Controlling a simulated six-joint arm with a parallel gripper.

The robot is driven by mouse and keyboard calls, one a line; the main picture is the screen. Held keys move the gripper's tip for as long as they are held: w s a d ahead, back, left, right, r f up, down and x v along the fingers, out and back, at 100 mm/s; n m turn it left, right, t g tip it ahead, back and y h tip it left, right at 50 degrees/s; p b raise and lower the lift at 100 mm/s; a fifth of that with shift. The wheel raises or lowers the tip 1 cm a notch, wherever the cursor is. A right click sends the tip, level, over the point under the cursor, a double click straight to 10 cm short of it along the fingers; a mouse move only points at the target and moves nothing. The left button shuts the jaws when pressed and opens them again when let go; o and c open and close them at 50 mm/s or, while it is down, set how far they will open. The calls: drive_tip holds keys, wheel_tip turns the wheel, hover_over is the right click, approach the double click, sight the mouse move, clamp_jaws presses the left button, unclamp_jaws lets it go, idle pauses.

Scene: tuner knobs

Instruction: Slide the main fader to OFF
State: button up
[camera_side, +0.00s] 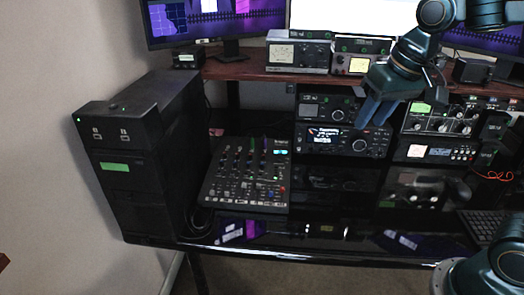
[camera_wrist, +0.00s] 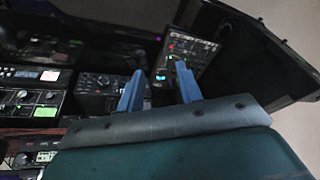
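The mixer (camera_side: 247,175), a dark panel with rows of knobs and faders, lies on the desk left of centre in the side view. It also shows in the wrist view (camera_wrist: 187,52), beyond my fingertips at upper right. The main fader is too small to tell apart from the mixer's other controls. My gripper (camera_side: 373,120) is up and to the right of the mixer, in front of the radio rack and apart from the mixer. In the wrist view my gripper's (camera_wrist: 160,69) two blue fingers stand apart with nothing between them.
A black tower (camera_side: 135,155) stands close to the mixer's left. A radio with a lit display (camera_side: 325,137) is just right of the mixer, near my fingers. A wooden shelf (camera_side: 240,70) with small instruments and monitors runs behind. The space above the mixer looks clear.

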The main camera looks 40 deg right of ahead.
drive_tip(key=w+f+m+g, duration=0.1)
drive_tip(key=w+f+m, duration=0.1)
drive_tip(key=w, duration=0.6)
drive_tip(key=m+g, duration=0.3)
drive_tip(key=m, duration=0.1)
hover_over(282, 188)
wheel_tip(282, 188, down, 18)
drive_tip(key=shift+d, duration=0.1)
drive_tip(key=shift+f, duration=0.15)
drive_tip(key=shift+f, duration=6.8)
clamp_jaws()
